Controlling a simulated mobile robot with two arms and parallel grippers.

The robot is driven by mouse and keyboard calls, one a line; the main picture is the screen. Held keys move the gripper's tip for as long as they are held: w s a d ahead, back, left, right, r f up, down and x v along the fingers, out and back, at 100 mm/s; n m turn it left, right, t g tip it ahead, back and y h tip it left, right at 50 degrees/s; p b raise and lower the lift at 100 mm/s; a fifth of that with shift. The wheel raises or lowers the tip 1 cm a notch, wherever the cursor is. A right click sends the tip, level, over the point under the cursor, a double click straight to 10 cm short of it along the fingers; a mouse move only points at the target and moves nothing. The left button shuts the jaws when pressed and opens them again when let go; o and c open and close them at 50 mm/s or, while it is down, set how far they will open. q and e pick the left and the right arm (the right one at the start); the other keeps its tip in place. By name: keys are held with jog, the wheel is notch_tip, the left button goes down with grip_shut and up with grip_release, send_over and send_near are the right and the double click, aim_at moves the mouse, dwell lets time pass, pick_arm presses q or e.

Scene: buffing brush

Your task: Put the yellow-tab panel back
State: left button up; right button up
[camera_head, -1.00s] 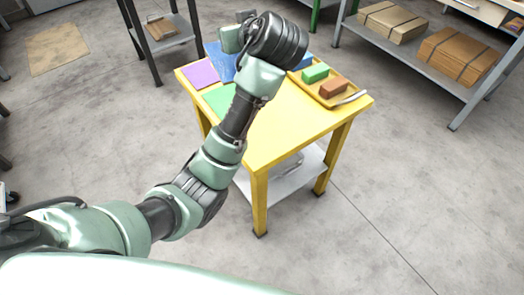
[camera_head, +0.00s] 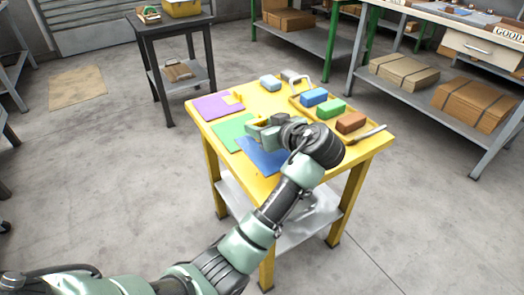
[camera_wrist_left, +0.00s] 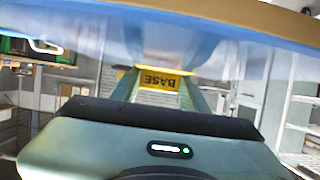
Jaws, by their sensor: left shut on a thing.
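A blue panel (camera_head: 265,158) is over the front left part of the yellow table (camera_head: 310,160), close to the tabletop; I cannot tell if it touches. My left gripper (camera_head: 262,130) is at its far edge. In the left wrist view, a yellow tab marked "BASE" (camera_wrist_left: 162,82) shows upside down between the fingers of my left gripper (camera_wrist_left: 160,88), with the blurred blue panel (camera_wrist_left: 90,35) beyond. The gripper is shut on this tab. A green panel (camera_head: 232,132) and a purple panel (camera_head: 212,107) lie at the table's left side. My right gripper is out of view.
A tray (camera_head: 352,137) with blue (camera_head: 313,97), green (camera_head: 331,109) and brown (camera_head: 351,122) blocks stands on the table's right side. A grey side table (camera_head: 170,22) and a shelf (camera_head: 435,105) stand beyond.

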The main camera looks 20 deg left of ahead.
pick_arm(q)
notch_tip(320, 180, down, 7)
jog(key=shift+r+b, duration=0.1)
jog(key=shift+b, duration=0.4)
jog(key=shift+f, duration=0.25)
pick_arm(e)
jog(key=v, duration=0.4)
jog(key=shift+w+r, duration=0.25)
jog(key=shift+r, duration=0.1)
pick_arm(q)
jog(key=o, duration=1.4)
jog(key=shift+f, duration=0.1)
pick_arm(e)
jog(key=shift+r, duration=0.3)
